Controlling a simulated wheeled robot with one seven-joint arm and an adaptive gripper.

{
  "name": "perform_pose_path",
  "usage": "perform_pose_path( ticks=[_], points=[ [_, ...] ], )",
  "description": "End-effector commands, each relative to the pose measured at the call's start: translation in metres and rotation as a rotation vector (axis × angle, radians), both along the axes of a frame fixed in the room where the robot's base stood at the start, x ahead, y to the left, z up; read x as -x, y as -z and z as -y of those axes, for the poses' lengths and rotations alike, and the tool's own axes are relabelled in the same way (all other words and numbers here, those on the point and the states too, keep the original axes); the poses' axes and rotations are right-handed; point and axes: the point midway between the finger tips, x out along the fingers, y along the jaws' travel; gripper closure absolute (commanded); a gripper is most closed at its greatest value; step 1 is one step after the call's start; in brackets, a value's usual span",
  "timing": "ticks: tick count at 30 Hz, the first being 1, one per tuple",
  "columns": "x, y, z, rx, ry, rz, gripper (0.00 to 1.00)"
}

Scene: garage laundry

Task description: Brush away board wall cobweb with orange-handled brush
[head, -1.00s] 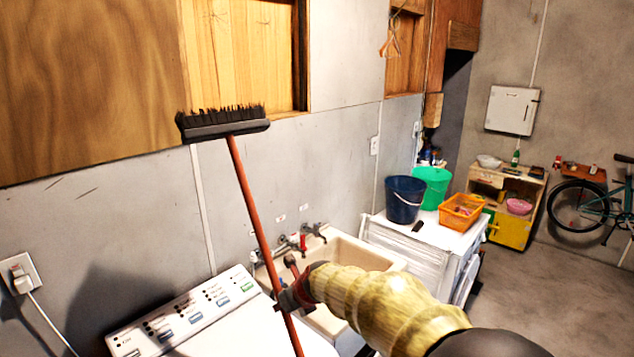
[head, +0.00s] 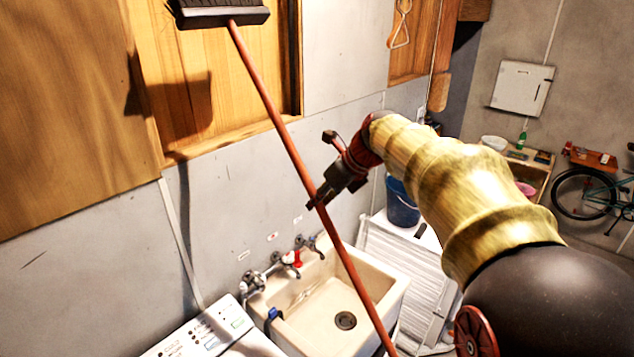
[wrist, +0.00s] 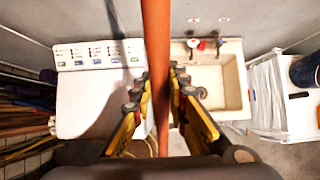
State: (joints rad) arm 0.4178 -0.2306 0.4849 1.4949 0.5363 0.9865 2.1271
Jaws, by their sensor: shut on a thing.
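The orange-handled brush (head: 285,135) is held tilted, with its wide dark head (head: 222,14) up at the top left of the head view, partly cut off by the frame. The head is in front of the wooden boards (head: 225,90), and its shadow falls on them lower down, apart from it. My gripper (head: 318,200) is shut on the middle of the handle. In the wrist view the handle (wrist: 157,60) runs between the two fingers. I cannot make out a cobweb on the board wall.
Below the handle are a utility sink (head: 345,295) with taps (head: 290,258) and a white washing machine (head: 205,335). A blue bucket (head: 402,205) stands to the right. A hanger (head: 401,25) hangs at upper right. A bicycle (head: 590,195) stands far right.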

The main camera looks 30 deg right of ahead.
Motion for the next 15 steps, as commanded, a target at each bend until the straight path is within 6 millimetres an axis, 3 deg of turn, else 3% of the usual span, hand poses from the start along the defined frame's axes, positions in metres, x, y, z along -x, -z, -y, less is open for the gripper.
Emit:
perform_pose_path(
  ticks=[15],
  points=[
    [-0.0002,-0.0038,0.0001,-0.002,0.000,0.005,1.00]
  ],
)
